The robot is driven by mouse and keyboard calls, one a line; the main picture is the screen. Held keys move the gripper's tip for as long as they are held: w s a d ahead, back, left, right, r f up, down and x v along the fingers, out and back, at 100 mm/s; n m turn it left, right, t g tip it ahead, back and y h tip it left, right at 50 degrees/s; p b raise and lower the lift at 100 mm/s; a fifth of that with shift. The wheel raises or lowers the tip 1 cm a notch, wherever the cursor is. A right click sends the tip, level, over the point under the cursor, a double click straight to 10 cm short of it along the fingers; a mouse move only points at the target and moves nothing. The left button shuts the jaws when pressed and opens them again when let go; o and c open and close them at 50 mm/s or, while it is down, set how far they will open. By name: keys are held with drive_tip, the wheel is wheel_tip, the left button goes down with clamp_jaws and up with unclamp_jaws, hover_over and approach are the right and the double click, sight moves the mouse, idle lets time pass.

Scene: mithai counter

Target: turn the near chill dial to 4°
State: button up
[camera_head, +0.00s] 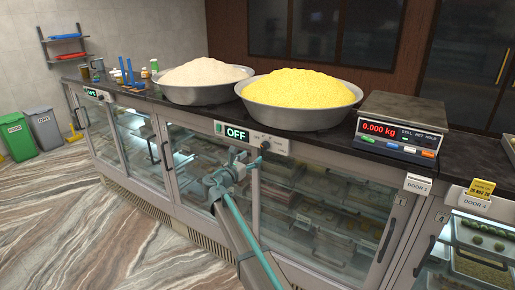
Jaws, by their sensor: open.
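The near chill panel (280,147) is a pale strip on the counter front, below the yellow-filled bowl. Its display (236,133) reads OFF in green on black. A small dark knob (265,145), which looks like the near dial, sits right of the display; its pointer is too small to read. My gripper (240,158) is open, just below and in front of the panel, left of the knob. I see no contact with the knob. A far chill panel (98,95) with its own lit display is at the left end of the counter.
Two wide metal bowls (190,95) (300,117) stand on the counter with white and yellow heaps. A scale (400,125) reads 0.000 kg at the right. Glass doors with vertical handles (164,156) line the front below.

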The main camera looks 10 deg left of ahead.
sight(264, 148)
drive_tip(key=p+x, duration=0.1)
drive_tip(key=x, duration=0.2)
drive_tip(key=p+x, duration=0.1)
drive_tip(key=x, duration=0.2)
drive_tip(key=p+x, duration=0.1)
drive_tip(key=x, duration=0.2)
drive_tip(key=shift+w+a+f, duration=0.1)
drive_tip(key=shift+w+a, duration=0.1)
drive_tip(key=shift+a, duration=0.05)
drive_tip(key=shift+p+x, duration=0.4)
drive_tip(key=shift+x, duration=0.4)
drive_tip(key=shift+f, duration=0.15)
drive_tip(key=c, duration=1.1)
drive_tip(key=shift+c, duration=0.2)
